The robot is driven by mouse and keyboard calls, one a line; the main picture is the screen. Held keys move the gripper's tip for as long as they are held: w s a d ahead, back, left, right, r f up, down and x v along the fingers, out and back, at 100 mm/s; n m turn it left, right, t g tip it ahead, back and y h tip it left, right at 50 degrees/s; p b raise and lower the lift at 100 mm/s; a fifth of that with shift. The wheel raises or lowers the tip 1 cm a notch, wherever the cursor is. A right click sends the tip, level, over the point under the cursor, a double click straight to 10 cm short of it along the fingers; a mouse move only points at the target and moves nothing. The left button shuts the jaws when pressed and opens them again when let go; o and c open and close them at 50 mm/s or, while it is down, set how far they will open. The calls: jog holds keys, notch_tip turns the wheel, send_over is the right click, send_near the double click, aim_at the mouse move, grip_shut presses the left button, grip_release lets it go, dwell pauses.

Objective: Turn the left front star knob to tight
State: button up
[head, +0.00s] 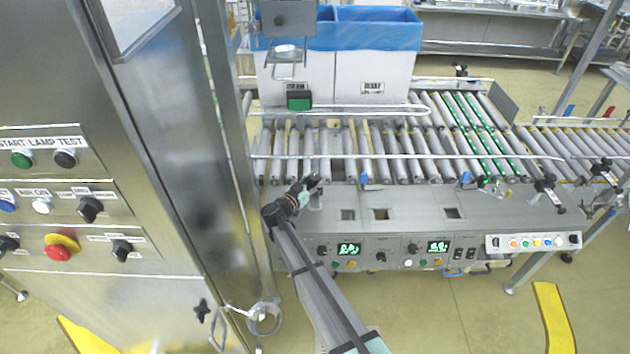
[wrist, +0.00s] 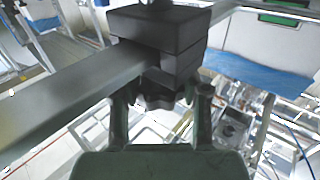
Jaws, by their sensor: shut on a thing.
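My gripper (head: 308,184) is at the left front of the roller conveyor, above the front panel's left end. In the wrist view my gripper (wrist: 160,108) has one finger on each side of a dark lobed star knob (wrist: 157,97) and is shut on it. The knob sits under a dark clamp block (wrist: 160,30) that a grey bar (wrist: 65,95) runs into. In the head view my gripper mostly hides this knob. Whether the knob is tight cannot be told.
Conveyor rollers (head: 390,140) lie behind my gripper, with a thin guide rail (head: 420,157) across them. White cartons with a blue liner (head: 370,28) stand at the back. A steel control cabinet (head: 120,200) stands close on the left. Other dark clamps (head: 545,184) are at the right.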

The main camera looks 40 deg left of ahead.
jog(key=o, duration=1.2)
jog(key=shift+s, duration=0.1)
jog(key=shift+c, duration=0.2)
jog(key=s, duration=0.7)
jog(key=shift+s, duration=0.25)
